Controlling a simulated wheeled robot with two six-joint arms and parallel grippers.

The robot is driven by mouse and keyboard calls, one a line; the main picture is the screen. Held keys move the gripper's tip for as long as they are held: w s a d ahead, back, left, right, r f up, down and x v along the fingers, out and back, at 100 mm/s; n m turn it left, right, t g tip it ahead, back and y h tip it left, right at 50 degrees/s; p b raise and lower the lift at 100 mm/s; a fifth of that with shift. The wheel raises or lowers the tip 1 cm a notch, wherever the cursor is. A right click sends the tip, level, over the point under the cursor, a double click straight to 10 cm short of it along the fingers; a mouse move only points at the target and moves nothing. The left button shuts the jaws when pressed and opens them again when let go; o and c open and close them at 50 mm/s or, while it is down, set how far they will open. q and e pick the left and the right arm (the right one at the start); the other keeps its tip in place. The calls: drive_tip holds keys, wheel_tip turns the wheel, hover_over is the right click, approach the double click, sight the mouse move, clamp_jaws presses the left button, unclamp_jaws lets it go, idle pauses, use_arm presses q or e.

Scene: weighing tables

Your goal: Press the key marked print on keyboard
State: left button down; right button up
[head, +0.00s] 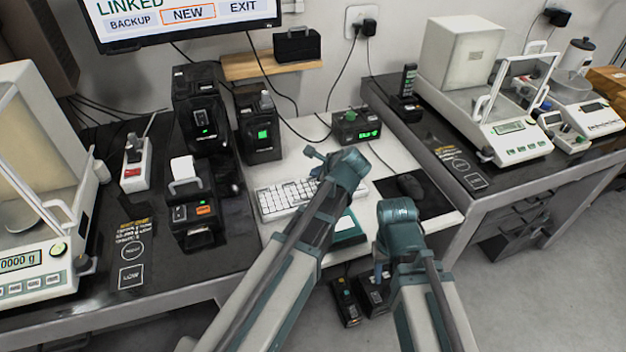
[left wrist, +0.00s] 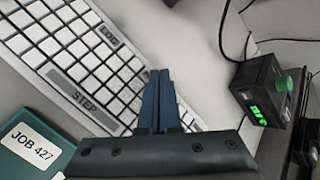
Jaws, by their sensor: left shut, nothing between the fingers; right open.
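The white keyboard (head: 283,198) lies on the white middle table, partly covered by my left arm in the head view. In the left wrist view the keyboard (left wrist: 75,45) shows keys marked LONG (left wrist: 107,36) and STEP (left wrist: 86,101). I cannot make out a key marked print. My left gripper (head: 317,168) is over the right end of the keyboard. Its fingers (left wrist: 160,76) are shut and empty; I cannot tell if they touch a key. My right gripper (head: 380,272) is open, low in front of the table edge, its fingers mostly hidden.
A teal JOB 427 item (left wrist: 35,145) lies in front of the keyboard. A black box with a green knob (head: 356,128) stands behind it, and a mouse (head: 410,186) on a dark mat to the right. Black printers (head: 198,110) stand left. Balances flank both sides.

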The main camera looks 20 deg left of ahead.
use_arm(q)
drive_tip(key=shift+f+b, duration=0.35)
idle(0.7)
drive_tip(key=shift+r, duration=0.1)
drive_tip(key=shift+r+p, duration=0.7)
drive_tip(key=shift+p, duration=0.1)
wheel_tip(320, 180, up, 5)
drive_tip(key=p, duration=0.5)
drive_tip(key=shift+r, duration=0.1)
idle(0.7)
